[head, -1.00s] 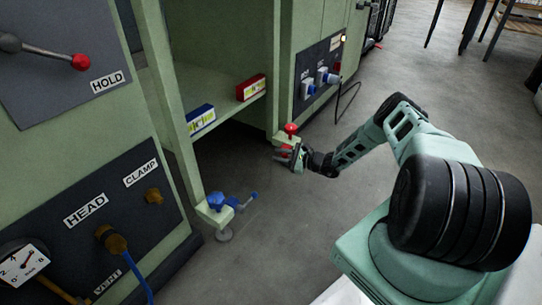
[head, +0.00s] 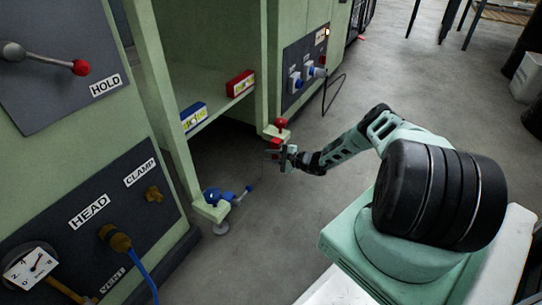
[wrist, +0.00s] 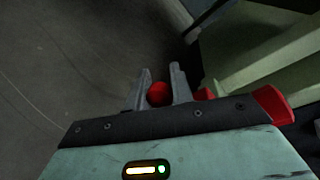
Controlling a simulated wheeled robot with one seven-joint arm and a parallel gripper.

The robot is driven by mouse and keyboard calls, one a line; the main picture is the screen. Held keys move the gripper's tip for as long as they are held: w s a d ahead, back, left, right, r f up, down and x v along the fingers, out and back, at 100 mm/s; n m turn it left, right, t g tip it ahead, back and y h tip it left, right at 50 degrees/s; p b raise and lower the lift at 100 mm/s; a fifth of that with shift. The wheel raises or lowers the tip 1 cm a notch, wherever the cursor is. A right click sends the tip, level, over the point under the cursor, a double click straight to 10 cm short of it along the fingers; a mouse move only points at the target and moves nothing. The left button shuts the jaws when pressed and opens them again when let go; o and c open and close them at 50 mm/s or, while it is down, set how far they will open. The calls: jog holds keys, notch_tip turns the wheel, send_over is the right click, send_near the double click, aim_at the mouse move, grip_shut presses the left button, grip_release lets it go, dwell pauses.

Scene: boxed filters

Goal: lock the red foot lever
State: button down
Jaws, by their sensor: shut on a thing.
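The red foot lever sits at the foot of the far green post, below a red knob (head: 281,122). A red part (head: 274,145) shows right at my gripper (head: 280,152) in the head view. In the wrist view a red ball end (wrist: 158,93) lies between the two grey fingers of my gripper (wrist: 157,90), which are shut on it. More red parts (wrist: 275,105) show to the right, partly behind my gripper body. The lever's arm is mostly hidden, so its angle cannot be told.
A blue foot lever (head: 232,196) sticks out from the nearer post foot (head: 212,211). A blue-and-white box (head: 193,117) and a red box (head: 240,83) lie on the green shelf. A dark cable (head: 333,92) hangs by the far panel.

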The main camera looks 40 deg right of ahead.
jog(key=shift+d+f, duration=0.1)
jog(key=c, duration=1.2)
grip_release()
jog(key=shift+s+d+r, duration=0.1)
jog(key=shift+s+r, duration=0.1)
jog(key=shift+s, duration=0.1)
jog(key=p+v, duration=0.7)
jog(key=v, duration=0.9)
jog(key=shift+s+d, duration=0.15)
jog(key=shift+s, duration=0.2)
